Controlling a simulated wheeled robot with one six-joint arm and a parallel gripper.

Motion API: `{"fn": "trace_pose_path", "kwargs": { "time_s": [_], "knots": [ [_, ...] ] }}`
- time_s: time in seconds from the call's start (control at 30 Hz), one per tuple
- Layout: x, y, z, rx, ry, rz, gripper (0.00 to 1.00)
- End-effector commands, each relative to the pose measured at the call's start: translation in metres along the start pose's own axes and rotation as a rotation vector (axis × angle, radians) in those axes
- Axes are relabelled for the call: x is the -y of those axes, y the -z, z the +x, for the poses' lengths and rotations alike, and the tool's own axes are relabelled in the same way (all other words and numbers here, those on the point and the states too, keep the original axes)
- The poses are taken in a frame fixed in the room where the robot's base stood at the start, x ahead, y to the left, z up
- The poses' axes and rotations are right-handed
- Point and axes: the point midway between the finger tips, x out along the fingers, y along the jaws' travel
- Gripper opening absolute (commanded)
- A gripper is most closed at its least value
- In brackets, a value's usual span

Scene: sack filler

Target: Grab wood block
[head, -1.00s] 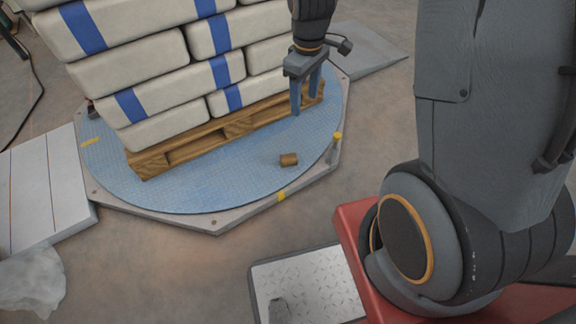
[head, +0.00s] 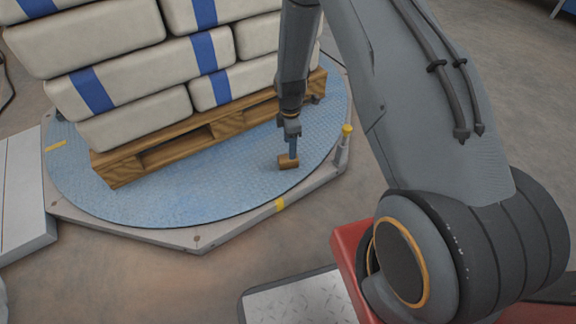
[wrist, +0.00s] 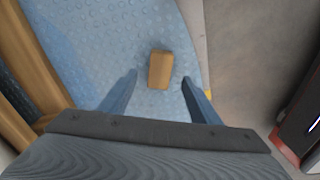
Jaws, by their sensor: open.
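The wood block (head: 288,163) is a small brown piece lying on the blue round turntable plate (head: 180,195), near its front right edge. My gripper (head: 293,157) points down at it in the head view, its fingers seen nearly edge-on and overlapping the block. In the wrist view the block (wrist: 160,69) shows between and a little beyond the two open blue fingers (wrist: 160,88). There is a gap on either side of it, and nothing is held. The head view does not clearly show the height of the fingertips.
A wooden pallet (head: 215,125) stacked with white, blue-banded sacks (head: 130,72) stands on the turntable behind the block. A yellow-capped post (head: 343,148) stands at the plate's edge, right of the block. The plate in front of the block is clear.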

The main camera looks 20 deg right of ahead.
Motion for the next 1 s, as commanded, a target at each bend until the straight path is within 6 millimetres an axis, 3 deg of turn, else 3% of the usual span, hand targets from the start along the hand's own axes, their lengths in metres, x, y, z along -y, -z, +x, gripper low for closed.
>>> {"fn": "trace_pose_path", "kwargs": {
  "time_s": [0.2,0.47,0.73,1.0],
  "knots": [
    [-0.001,0.001,0.025,0.000,0.000,-0.012,0.57],
    [-0.001,0.002,0.042,0.000,0.001,-0.010,0.57],
    [0.000,0.005,0.077,0.000,0.001,-0.009,0.57],
    [0.000,0.005,0.082,0.000,-0.001,-0.009,0.57]
  ]
}}
